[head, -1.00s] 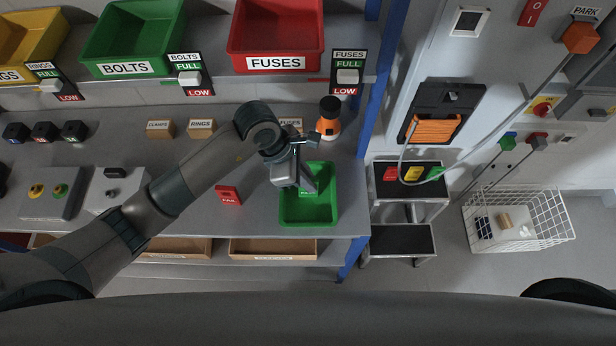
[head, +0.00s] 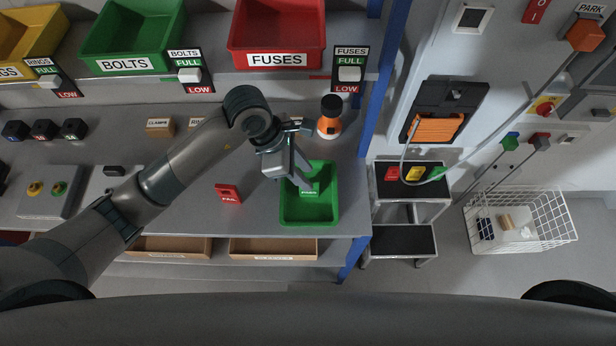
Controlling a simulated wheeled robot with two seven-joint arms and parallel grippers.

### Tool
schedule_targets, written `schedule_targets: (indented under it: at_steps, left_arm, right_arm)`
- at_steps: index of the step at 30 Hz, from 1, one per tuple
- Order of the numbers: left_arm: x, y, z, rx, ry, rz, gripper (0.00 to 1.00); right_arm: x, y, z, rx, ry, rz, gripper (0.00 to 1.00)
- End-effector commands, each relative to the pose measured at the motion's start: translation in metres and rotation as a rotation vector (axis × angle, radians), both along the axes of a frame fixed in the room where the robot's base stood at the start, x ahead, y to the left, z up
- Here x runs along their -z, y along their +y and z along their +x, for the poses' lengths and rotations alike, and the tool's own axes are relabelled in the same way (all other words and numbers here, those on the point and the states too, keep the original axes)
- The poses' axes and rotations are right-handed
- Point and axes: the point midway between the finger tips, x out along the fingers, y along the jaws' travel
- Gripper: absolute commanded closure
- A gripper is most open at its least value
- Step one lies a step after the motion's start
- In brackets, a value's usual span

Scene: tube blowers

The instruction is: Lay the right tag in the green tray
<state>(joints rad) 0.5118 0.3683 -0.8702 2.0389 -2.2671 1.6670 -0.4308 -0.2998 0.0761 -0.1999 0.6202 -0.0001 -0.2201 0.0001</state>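A green tag (head: 309,190) with a small white label lies in the green tray (head: 333,212) on the bench's right end. The label is too small to read surely. A red tag (head: 228,195), which seems to read FAIL, lies on the bench left of the tray. My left gripper (head: 300,179) is over the tray's upper left part, just above and left of the green tag. Its fingers look spread, with nothing between them. My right gripper is not in view.
An orange and black bottle-like object (head: 329,118) stands just behind the tray. Small brown blocks, one marked CLAMPS (head: 160,127), stand at the back. A blue post (head: 367,130) rises at the bench's right edge. Bare bench lies around the red tag.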

Motion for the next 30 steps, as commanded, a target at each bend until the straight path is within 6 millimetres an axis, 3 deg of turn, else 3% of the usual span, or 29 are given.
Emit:
schedule_targets:
  at_steps: [9,15,30]
  left_arm:
    - [-0.051,0.023,0.002,0.000,-0.006,0.001,0.71]
    - [-0.073,0.031,0.001,-0.001,-0.003,0.000,0.71]
    - [-0.080,0.033,0.000,-0.001,0.000,0.000,0.71]
  right_arm:
    - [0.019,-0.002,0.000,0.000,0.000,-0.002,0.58]
    - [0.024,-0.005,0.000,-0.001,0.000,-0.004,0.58]
    - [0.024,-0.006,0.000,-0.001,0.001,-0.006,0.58]
